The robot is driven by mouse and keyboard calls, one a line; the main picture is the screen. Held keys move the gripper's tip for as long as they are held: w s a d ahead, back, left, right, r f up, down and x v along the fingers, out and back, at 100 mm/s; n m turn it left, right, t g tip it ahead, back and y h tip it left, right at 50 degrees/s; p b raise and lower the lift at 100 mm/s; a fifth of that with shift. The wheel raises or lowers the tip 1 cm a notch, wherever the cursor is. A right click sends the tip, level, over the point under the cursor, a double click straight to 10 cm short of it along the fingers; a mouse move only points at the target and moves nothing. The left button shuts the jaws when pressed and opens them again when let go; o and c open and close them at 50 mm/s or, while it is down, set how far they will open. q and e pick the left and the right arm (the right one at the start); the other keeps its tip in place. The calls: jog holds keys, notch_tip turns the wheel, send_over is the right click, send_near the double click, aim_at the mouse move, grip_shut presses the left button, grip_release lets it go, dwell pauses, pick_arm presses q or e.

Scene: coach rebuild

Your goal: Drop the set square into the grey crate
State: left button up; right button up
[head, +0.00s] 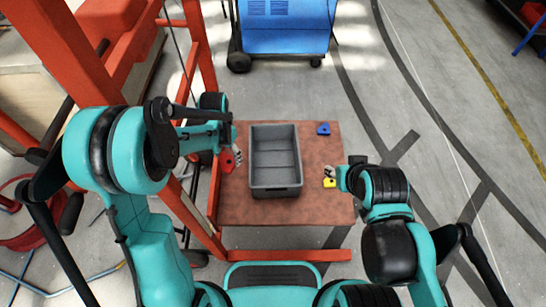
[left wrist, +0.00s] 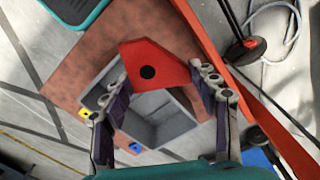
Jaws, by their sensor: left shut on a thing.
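The red set square (head: 227,160), a flat angular piece with a dark round hole, is in my left gripper (head: 236,157), just left of the grey crate. In the left wrist view the set square (left wrist: 160,65) spans the space between the two fingers of the left gripper (left wrist: 160,78), which is shut on it. The open-topped grey crate (head: 275,190) stands on the brown table and looks empty. It also shows in the left wrist view (left wrist: 160,124), partly hidden by the set square. My right gripper (head: 331,173) is beside the crate's right side; its finger opening is unclear.
A yellow piece (head: 330,183) lies on the brown table (head: 322,208), close to my right gripper. A blue piece (head: 323,129) lies at the table's far right. Orange-red frame posts (head: 201,60) rise at the left. A blue wheeled cart (head: 285,35) stands beyond the table.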

pick_arm(q)
jog(key=w+d+f+m+p, duration=0.1)
jog(key=w+d+f+m, duration=0.3)
jog(key=d+m, duration=0.5)
jog(key=w+d+f+m+p, duration=0.1)
jog(key=w+d+f+m, duration=0.35)
jog(key=m, duration=0.75)
jog(key=f+b, duration=0.1)
jog(key=w+d+f, duration=0.1)
jog(key=f, duration=0.1)
jog(key=w+d+f+b, duration=0.1)
jog(key=shift+d+f+b, duration=0.1)
jog(key=shift+f+b, duration=0.05)
jog(key=shift+b, duration=0.15)
jog(key=o, duration=1.3)
